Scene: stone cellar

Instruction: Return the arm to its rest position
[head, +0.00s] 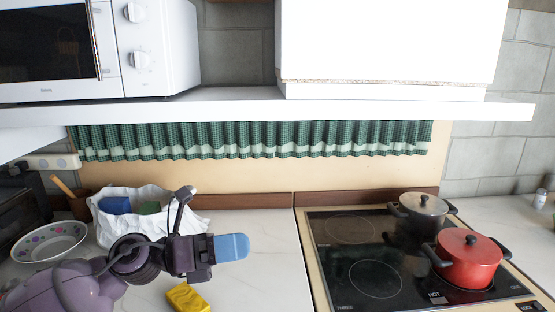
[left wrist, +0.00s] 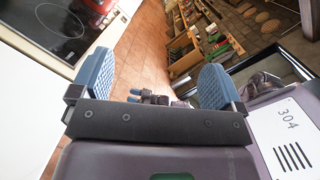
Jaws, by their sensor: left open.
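My left gripper (head: 232,247) reaches in from the lower left of the head view, above the white counter. Its blue finger points right, and only one finger shows clearly from this side. In the left wrist view its two blue fingers (left wrist: 156,80) stand wide apart with nothing between them. Beyond them is tiled floor. A small dark part with blue tips shows low between the fingers in the wrist view; it may be my right gripper, mostly hidden.
Under and beside the arm are a yellow block (head: 187,298), a white bag (head: 185,222) with blue and green items, and a patterned bowl (head: 48,243). A grey pot (head: 420,214) and red pot (head: 468,260) stand on the hob (head: 352,231). A shelf (head: 250,108) overhangs the back.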

